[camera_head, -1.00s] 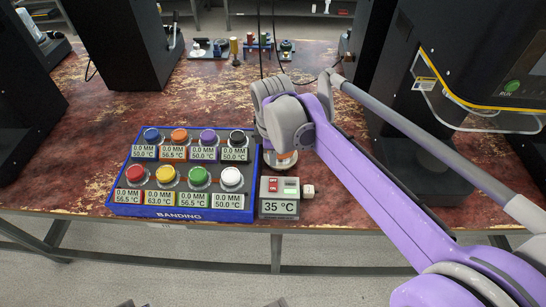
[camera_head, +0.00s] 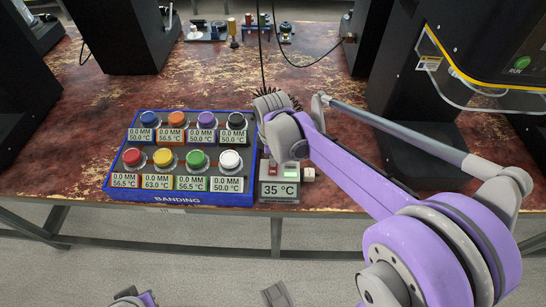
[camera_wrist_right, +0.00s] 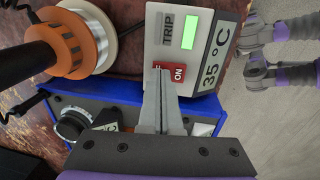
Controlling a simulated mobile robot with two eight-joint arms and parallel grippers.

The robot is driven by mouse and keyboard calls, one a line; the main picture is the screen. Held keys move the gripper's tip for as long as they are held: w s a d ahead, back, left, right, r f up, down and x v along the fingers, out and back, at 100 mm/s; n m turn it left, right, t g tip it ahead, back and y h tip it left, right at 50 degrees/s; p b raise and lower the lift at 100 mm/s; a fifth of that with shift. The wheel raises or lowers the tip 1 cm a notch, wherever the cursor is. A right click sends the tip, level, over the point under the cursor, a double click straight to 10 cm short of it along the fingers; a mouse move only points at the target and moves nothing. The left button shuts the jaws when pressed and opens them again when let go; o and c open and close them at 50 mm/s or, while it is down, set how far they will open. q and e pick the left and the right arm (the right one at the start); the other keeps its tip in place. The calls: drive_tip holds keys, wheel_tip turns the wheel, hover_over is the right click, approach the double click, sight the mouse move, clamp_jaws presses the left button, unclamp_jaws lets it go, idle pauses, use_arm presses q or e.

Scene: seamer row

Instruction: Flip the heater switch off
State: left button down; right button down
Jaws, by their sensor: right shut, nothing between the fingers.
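The heater box (camera_head: 279,190) is a small grey unit with a 35 °C display, right of the blue panel. Its red switch (camera_head: 272,169) shows beside a lit green window. In the right wrist view the red switch (camera_wrist_right: 175,72) shows the word ON; its other end is partly covered by my fingertips. My right gripper (camera_wrist_right: 160,76) is shut and empty, its tips at the switch. I cannot tell whether they touch it. In the head view my right wrist hides the gripper's fingers.
The blue BANDING panel (camera_head: 180,198) with several coloured knobs lies left of the box. In the wrist view an orange and white round part (camera_wrist_right: 85,40) stands close to the gripper. Black machines (camera_head: 415,140) stand around the table. The table front right of the box is clear.

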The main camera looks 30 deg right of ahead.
drive_tip(key=shift+f, duration=0.2)
drive_tip(key=shift+s+a, duration=0.25)
drive_tip(key=shift+s, duration=0.2)
drive_tip(key=shift+s+a, duration=0.15)
drive_tip(key=shift+s, duration=0.1)
drive_tip(key=shift+r, duration=0.1)
